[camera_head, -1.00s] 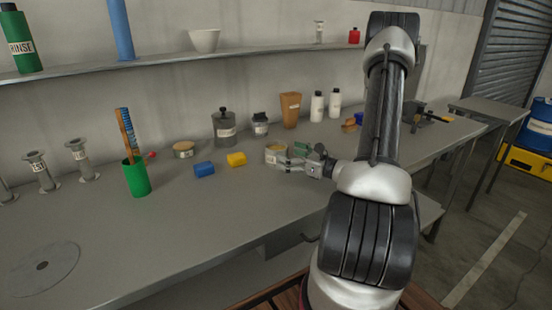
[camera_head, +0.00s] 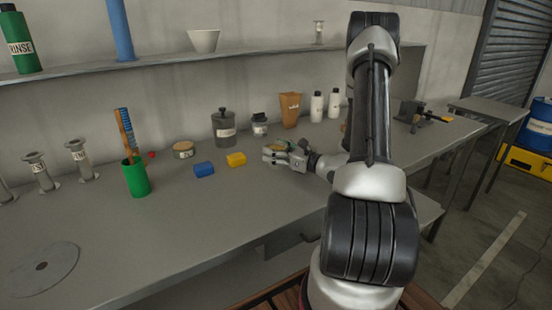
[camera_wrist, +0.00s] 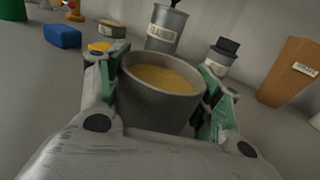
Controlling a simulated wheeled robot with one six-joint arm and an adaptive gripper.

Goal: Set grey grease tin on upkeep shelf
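A grey tin (camera_wrist: 160,95) with yellow-brown contents stands upright on the bench; its top also shows in the head view (camera_head: 280,147). My gripper (camera_head: 276,153) surrounds it from the right and hides most of its side. In the wrist view my gripper (camera_wrist: 163,88) has one green-padded finger on each side of the tin, very close to its wall. Whether both pads press on it cannot be told. A long wall shelf (camera_head: 165,63) runs above the bench; no name on it is legible.
Blue (camera_head: 203,169) and yellow (camera_head: 236,159) blocks lie left of my gripper. Behind stand a lidded grey canister (camera_head: 224,130), a small jar (camera_head: 260,126) and a brown container (camera_head: 290,110). The shelf holds a white bowl (camera_head: 204,41), with bare room on both sides.

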